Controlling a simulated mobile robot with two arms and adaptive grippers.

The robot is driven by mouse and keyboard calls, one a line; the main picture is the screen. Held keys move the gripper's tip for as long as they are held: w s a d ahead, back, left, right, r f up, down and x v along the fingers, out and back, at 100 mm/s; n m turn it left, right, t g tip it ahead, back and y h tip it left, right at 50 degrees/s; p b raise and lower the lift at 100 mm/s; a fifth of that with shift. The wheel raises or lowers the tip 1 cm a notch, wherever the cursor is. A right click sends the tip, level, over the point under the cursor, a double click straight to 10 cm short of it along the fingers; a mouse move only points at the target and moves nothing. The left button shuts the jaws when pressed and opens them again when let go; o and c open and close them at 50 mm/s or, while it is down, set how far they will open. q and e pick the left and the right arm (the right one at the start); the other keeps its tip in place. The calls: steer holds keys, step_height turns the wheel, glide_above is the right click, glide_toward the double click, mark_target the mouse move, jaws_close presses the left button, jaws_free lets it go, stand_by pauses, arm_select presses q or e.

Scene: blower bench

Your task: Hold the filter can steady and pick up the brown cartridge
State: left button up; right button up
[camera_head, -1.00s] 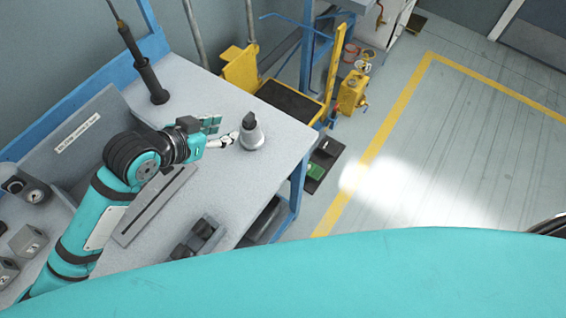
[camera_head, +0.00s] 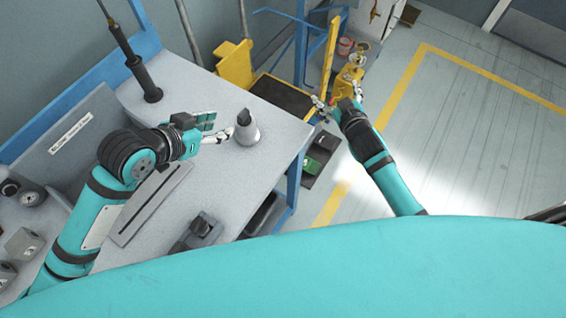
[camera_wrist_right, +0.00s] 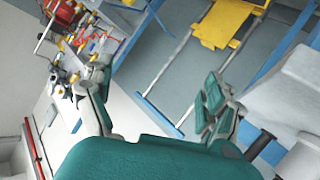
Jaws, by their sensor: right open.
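My right gripper (camera_head: 337,98) is open and empty, beyond the bench's right edge and right of the can. Its spread fingers also show in the right wrist view (camera_wrist_right: 155,90). I cannot make out a brown cartridge in either view.
A black post tool (camera_head: 147,80) stands at the bench's back. A slotted grey plate (camera_head: 150,205) and a dark block (camera_head: 200,231) lie nearer. A yellow cart (camera_head: 238,65) with a black tray (camera_head: 283,97) is behind the bench. Open floor lies to the right.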

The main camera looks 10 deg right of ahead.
steer(key=s+a+y, duration=0.3)
steer(key=s+a, duration=0.8)
steer(key=a, duration=0.1)
steer(key=g+y, duration=0.1)
steer(key=y, duration=0.1)
glide_toward(251, 135)
steer(key=shift+n+y, duration=0.3)
steer(key=shift+y, duration=0.1)
steer(key=x, duration=1.1)
steer(key=shift+w+d+f, duration=0.1)
steer(key=shift+w, duration=0.15)
steer(key=shift+g, duration=0.3)
steer(key=c, duration=1.6)
steer(key=shift+o, duration=0.2)
